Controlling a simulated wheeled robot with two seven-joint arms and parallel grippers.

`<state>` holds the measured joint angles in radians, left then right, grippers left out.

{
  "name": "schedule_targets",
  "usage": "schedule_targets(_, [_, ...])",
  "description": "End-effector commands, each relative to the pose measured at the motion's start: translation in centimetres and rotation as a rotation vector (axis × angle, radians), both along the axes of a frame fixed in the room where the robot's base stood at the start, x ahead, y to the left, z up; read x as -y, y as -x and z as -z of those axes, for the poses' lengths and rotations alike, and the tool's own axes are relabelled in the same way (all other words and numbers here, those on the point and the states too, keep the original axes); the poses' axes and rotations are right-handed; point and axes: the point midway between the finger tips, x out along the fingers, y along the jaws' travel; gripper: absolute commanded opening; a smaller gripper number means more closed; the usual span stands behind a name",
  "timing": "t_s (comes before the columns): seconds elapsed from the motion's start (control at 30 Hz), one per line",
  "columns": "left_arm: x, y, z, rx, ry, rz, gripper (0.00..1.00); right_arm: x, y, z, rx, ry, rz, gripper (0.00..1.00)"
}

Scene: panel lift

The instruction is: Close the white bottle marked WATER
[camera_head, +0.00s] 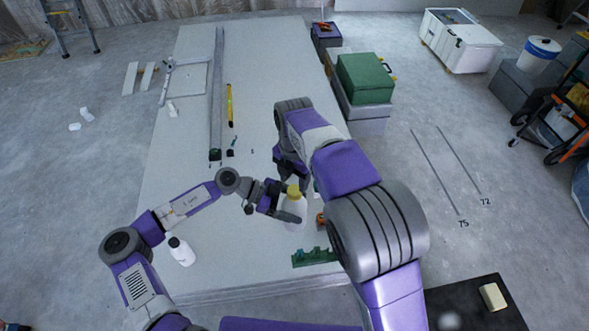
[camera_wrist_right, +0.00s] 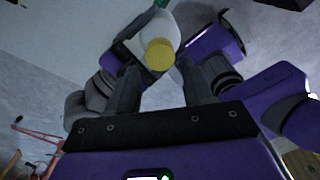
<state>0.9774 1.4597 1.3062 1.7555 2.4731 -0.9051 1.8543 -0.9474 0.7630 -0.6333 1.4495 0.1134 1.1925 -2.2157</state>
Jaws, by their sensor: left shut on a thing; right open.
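A white bottle (camera_head: 293,207) with a yellow cap (camera_head: 293,190) stands over the near part of the large pale panel. My left gripper (camera_head: 288,210) is shut on this bottle from the left. In the right wrist view the cap (camera_wrist_right: 159,54) and white body (camera_wrist_right: 158,30) show between the fingers of my right gripper (camera_wrist_right: 160,78), which is open. In the head view my right gripper (camera_head: 294,172) is just above the cap, partly hidden by its own arm. I cannot tell whether the cap is tight. No WATER marking is readable.
The panel (camera_head: 270,60) carries another white bottle with a dark cap (camera_head: 181,251) at left, a green part (camera_head: 315,257) at the near edge, a yellow level (camera_head: 230,105) and a long rail (camera_head: 217,100). A green box (camera_head: 365,78) stands right of the panel.

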Motion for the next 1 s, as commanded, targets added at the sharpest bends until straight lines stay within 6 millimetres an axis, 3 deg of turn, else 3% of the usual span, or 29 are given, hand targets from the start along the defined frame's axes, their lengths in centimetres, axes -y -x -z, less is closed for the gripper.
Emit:
schedule_targets(0.1, [0.0, 0.0, -0.1, 0.001, 0.002, -0.001, 0.00, 0.0, 0.1, 1.9, -0.001, 0.003, 0.000, 0.51])
schedule_targets(0.3, [0.0, 0.0, -0.1, 0.001, 0.002, -0.001, 0.00, 0.0, 0.0, 3.9, 0.000, 0.001, 0.000, 0.51])
schedule_targets(0.67, [0.0, 0.0, -0.1, 0.001, 0.002, -0.001, 0.00, 0.0, 0.0, 4.3, 0.001, 0.001, 0.000, 0.51])
schedule_targets(1.0, [0.0, 0.0, -0.1, 0.001, 0.002, 0.000, 0.00, 0.0, 0.0, 4.3, 0.001, 0.000, 0.001, 0.04])
